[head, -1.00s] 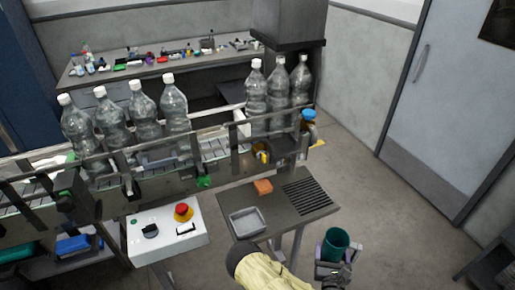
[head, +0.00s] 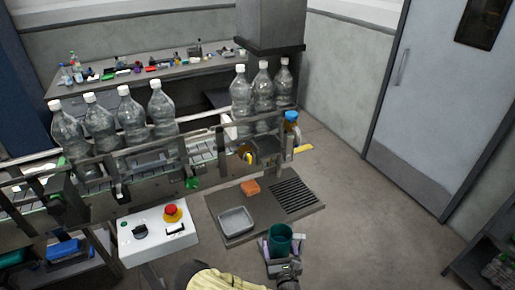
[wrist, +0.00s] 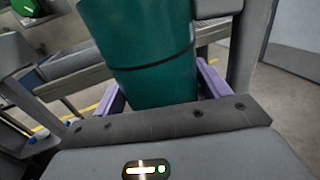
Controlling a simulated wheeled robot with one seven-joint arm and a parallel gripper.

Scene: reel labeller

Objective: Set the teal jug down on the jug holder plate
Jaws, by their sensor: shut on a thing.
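The teal jug (head: 279,240) is upright in my gripper (head: 280,250), just off the front edge of the small side table in the head view. In the wrist view the jug (wrist: 145,55) fills the upper middle, with a dark line around it. My gripper (wrist: 160,95) is shut on it, one purple finger pad on each side. The jug's base and what lies beneath it are hidden. I cannot make out for certain which surface is the jug holder plate; a dark slotted grille (head: 294,195) lies at the right end of the side table.
The side table (head: 262,215) also carries an orange sponge (head: 250,187) and a grey tray (head: 236,221). A control box (head: 157,232) with a red button stands left. Behind runs a conveyor with several clear bottles (head: 163,112). The floor to the right is open.

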